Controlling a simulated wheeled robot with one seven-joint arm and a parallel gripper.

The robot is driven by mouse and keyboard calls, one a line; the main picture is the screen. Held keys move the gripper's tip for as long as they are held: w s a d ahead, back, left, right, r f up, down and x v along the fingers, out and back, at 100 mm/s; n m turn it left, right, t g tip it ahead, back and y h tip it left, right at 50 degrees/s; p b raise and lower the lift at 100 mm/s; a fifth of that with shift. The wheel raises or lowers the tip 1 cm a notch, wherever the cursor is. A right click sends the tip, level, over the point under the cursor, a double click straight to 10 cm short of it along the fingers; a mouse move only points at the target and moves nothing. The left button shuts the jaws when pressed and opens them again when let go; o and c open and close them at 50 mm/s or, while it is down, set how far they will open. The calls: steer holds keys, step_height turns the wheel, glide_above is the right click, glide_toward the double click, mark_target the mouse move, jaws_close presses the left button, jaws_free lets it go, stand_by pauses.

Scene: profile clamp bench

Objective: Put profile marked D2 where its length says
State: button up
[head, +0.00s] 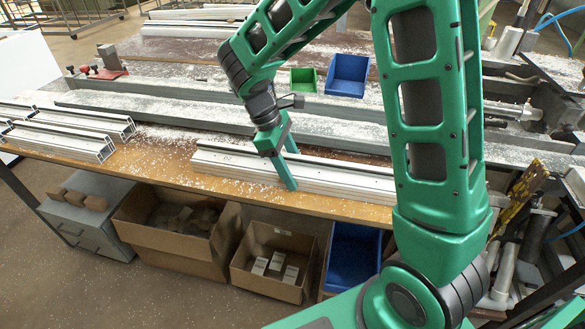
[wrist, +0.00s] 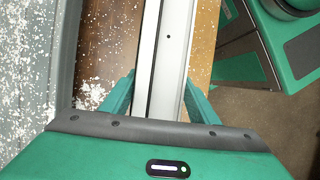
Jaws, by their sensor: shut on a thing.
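My gripper (head: 291,172) is at the front middle of the bench in the head view, pointing down. Its fingers are shut on a long silver-white aluminium profile (head: 340,174), one on each long side. The wrist view shows this profile (wrist: 174,60) running lengthwise between the green fingers (wrist: 156,96), with a small dark hole in its top. In the head view it lies at or just above other profile pieces near the front edge; I cannot tell whether it touches them. My forearm hides the right end.
More silver profiles (head: 85,131) lie at the bench's left end. A long grey rail (head: 180,112) runs behind my gripper, dusted with white chips. A green bin (head: 303,80) and a blue bin (head: 347,75) stand farther back. Cardboard boxes (head: 170,255) sit below the front edge.

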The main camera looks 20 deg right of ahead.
steer(key=o, duration=1.8)
steer(key=shift+c, duration=0.2)
steer(key=shift+r, duration=0.1)
steer(key=v, duration=1.2)
